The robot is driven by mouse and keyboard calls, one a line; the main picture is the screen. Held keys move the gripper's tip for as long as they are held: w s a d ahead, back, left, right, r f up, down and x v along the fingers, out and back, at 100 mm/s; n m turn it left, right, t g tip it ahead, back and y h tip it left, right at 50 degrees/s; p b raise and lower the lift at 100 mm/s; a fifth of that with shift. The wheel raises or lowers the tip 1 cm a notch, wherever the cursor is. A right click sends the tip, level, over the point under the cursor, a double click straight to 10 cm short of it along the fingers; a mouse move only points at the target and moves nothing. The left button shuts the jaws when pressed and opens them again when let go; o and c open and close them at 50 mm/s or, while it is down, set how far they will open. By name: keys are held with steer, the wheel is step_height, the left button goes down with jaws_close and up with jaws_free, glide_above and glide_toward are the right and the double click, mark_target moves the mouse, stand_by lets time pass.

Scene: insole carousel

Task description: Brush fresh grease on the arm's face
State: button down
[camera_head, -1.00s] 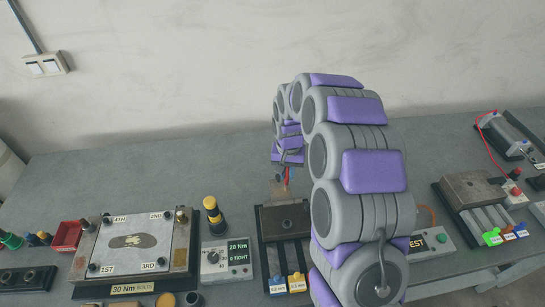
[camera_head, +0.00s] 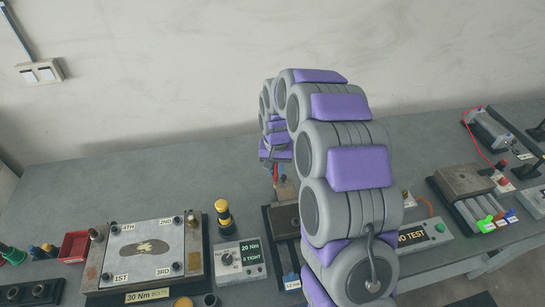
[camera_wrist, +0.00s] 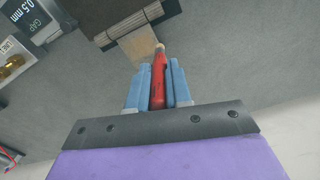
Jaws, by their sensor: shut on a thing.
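My gripper (camera_wrist: 157,92) is shut on a red-handled brush (camera_wrist: 157,80), whose pale tip points away from my wrist. In the head view my gripper (camera_head: 277,168) is small and partly hidden behind my arm. A flat tan piece (camera_wrist: 133,48) sticks out from a dark block (camera_wrist: 110,12) in the wrist view; it may be the arm's face. The brush tip is beside its right edge in that picture; I cannot tell whether they touch. The block (camera_head: 284,219) also shows in the head view, its right side hidden by my arm. No grease can be made out.
A torque box (camera_head: 240,261) and a yellow-black knob (camera_head: 223,213) stand left of the block. Farther left is a bolted plate fixture (camera_head: 150,247) and a red bin (camera_head: 74,245). A test box (camera_head: 426,234) and another block fixture (camera_head: 470,188) are at right. The bench behind is clear.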

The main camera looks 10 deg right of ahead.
steer(key=r, duration=0.1)
steer(key=r+p, duration=0.1)
steer(key=r, duration=0.2)
steer(key=shift+d+r, duration=0.2)
steer(key=shift+d, duration=0.1)
steer(key=shift+a, duration=0.4)
steer(key=shift+d, duration=0.75)
steer(key=shift+a, duration=0.35)
steer(key=shift+a+r+p, duration=0.15)
steer(key=shift+a+p, duration=0.1)
steer(key=shift+p, duration=0.5)
steer(key=p, duration=0.5)
steer(key=shift+w+d+r, duration=0.15)
steer(key=shift+d+r, duration=0.1)
steer(key=shift+d, duration=0.1)
steer(key=shift+p, duration=0.95)
